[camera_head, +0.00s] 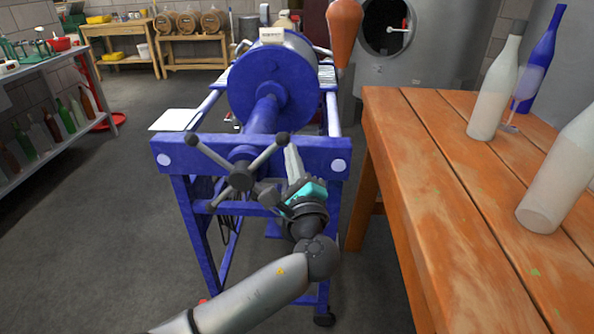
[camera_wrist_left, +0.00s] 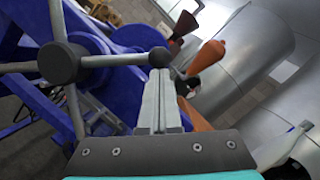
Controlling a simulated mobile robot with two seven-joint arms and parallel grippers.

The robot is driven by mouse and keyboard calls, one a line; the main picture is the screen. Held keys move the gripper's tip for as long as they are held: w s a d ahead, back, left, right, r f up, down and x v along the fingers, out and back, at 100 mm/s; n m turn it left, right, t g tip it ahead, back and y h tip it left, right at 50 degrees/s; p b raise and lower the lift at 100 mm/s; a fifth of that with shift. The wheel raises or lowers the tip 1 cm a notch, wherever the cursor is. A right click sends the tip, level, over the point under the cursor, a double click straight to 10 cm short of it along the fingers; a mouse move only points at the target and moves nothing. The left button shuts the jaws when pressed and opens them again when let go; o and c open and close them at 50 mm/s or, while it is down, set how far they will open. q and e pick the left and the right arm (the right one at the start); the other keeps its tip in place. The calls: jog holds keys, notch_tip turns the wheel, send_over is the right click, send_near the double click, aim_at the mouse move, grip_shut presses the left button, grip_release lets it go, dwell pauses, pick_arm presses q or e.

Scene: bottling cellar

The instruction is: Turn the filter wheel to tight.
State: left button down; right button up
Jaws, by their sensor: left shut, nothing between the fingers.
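The filter wheel is a dark grey hub (camera_head: 241,176) with several spokes ending in round knobs. It sits on the front plate of the blue filter press (camera_head: 275,85). In the left wrist view the hub (camera_wrist_left: 60,62) is at the left, and one spoke runs right to a knob (camera_wrist_left: 160,57) just beyond the fingertips. My left gripper (camera_head: 292,150) is shut and empty, just right of the wheel, its fingers pointing up and forward. Its closed fingers (camera_wrist_left: 160,80) appear beside that spoke end; I cannot tell whether they touch it. My right gripper is out of view.
An orange-brown wooden table (camera_head: 450,200) stands close on the right, holding pale bottles (camera_head: 495,90) and a blue bottle (camera_head: 540,60). A bottle shelf (camera_head: 50,150) stands at the left. The floor (camera_head: 110,230) between shelf and press is clear.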

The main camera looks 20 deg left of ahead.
pick_arm(q)
jog(key=p+v, duration=0.2)
jog(key=v, duration=1.2)
jog(key=s+a+f+n+g+h, duration=0.1)
jog(key=s+a+f+g+h, duration=0.2)
jog(key=f, duration=1.3)
jog(key=a+f+n+g+h, duration=0.1)
jog(key=f+g+h, duration=0.3)
jog(key=f, duration=1.1)
jog(key=s+a+f+n+g, duration=0.4)
jog(key=s+f+n+g, duration=0.15)
jog(key=s+f, duration=0.8)
jog(key=s+a+f+n+g+h, duration=0.1)
jog(key=s+f+n, duration=0.3)
jog(key=s, duration=0.4)
jog(key=s+a+f+n+g+h, duration=0.1)
jog(key=s+a+f+n+g, duration=0.1)
jog(key=s+f+n, duration=0.3)
jog(key=s+a+n, duration=0.1)
jog(key=s, duration=0.2)
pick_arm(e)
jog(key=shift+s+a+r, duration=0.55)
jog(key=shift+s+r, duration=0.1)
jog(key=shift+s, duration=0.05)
pick_arm(q)
jog(key=shift+g, duration=0.25)
